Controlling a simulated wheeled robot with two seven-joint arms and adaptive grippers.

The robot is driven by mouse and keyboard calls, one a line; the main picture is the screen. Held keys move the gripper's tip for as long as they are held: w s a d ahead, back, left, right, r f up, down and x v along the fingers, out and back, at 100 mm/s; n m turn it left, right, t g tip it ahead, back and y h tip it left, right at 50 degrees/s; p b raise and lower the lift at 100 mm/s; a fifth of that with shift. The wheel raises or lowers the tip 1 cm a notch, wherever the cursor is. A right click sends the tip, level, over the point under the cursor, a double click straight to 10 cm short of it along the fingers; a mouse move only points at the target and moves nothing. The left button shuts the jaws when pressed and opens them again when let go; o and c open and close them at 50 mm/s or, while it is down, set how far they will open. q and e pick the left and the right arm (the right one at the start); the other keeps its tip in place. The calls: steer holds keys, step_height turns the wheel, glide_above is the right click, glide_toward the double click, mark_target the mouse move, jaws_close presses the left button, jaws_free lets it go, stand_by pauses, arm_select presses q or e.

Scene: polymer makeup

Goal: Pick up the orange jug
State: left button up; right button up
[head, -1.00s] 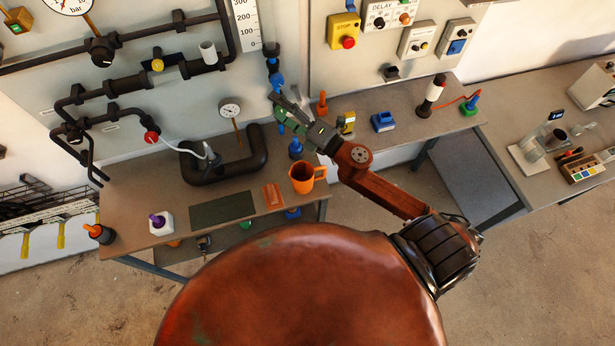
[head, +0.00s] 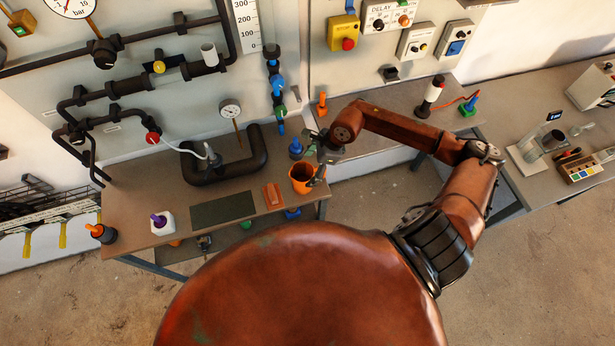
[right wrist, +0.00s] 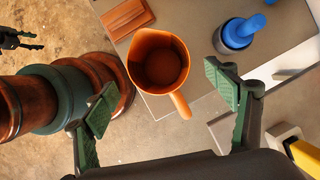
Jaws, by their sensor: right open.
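The orange jug (head: 301,178) stands upright at the right end of the brown bench, its right side partly hidden by my right gripper. In the right wrist view the jug (right wrist: 158,62) is seen from above, empty, with its handle pointing down and to the right. My right gripper (head: 316,160) is open and empty, above and beside the jug. In the right wrist view its green-padded fingers (right wrist: 163,95) are spread wide, with the handle showing between them. A dark part at that view's left edge looks like my left gripper (right wrist: 22,40); its opening is unclear.
A blue-topped bottle (head: 296,149) stands behind the jug. A reddish block (head: 273,195) and a dark green mat (head: 222,210) lie to its left. A dark pipe loop (head: 225,172) stands behind these. The bench's right edge is close to the jug.

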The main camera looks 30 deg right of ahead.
mark_target(304, 173)
steer(key=p+x, duration=0.1)
steer(key=x, duration=0.3)
steer(key=shift+w+a+f, duration=0.15)
steer(key=shift+w+f, duration=0.05)
steer(key=shift+f, duration=0.15)
steer(key=shift+c, duration=0.4)
steer(key=c, duration=1.2)
